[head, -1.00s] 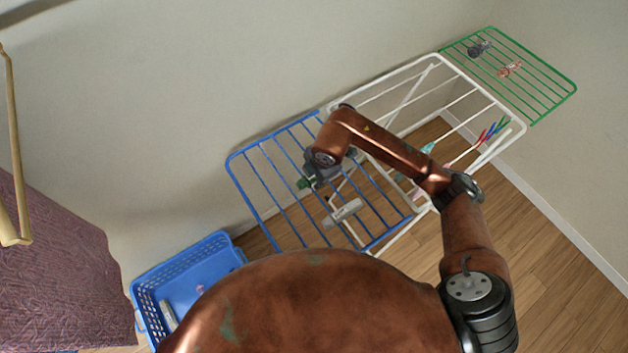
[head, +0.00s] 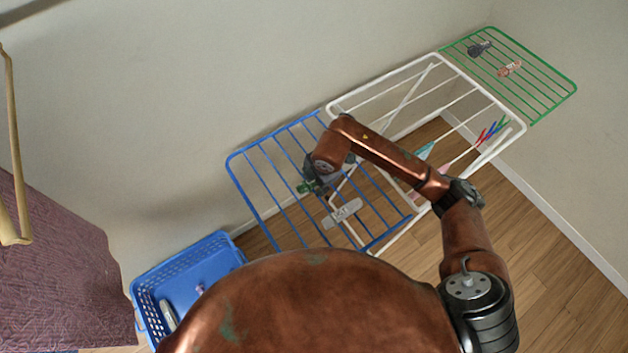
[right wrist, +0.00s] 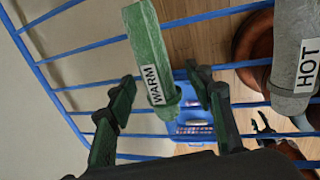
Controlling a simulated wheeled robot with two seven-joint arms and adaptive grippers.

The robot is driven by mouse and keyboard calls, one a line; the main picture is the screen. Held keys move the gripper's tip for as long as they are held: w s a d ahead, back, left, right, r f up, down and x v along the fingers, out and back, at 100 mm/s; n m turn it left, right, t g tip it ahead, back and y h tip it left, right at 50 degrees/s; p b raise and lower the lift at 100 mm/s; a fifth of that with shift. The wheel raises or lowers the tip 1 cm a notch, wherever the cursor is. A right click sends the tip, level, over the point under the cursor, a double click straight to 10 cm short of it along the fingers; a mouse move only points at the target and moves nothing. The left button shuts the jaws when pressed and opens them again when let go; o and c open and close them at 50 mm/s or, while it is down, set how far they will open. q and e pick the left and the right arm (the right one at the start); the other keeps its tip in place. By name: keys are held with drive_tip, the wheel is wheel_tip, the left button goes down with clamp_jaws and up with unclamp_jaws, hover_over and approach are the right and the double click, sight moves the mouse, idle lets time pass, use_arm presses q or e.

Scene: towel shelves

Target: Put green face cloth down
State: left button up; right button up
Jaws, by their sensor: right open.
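The green face cloth (right wrist: 147,48) is a roll with a WARM label. In the right wrist view it lies across the bars of the blue rack (right wrist: 82,48). In the head view only a bit of the green cloth (head: 304,187) shows beside the right gripper. My right gripper (right wrist: 160,92) is open, its fingers apart on either side of the roll's near end. In the head view my right gripper (head: 325,182) is over the blue rack and partly hidden by its wrist. A small dark forked part (right wrist: 262,128), perhaps my left gripper, shows below the rack.
A grey roll labelled HOT (right wrist: 296,55) lies beside the green one on the blue rack. A white rack (head: 335,107) and a green rack (head: 553,70) adjoin it. A blue basket (head: 215,240) stands on the floor at lower left. Purple cloth (head: 50,260) hangs at left.

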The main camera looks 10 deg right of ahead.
drive_tip(key=shift+r, duration=0.1)
drive_tip(key=v, duration=1.2)
drive_tip(key=shift+p, duration=0.35)
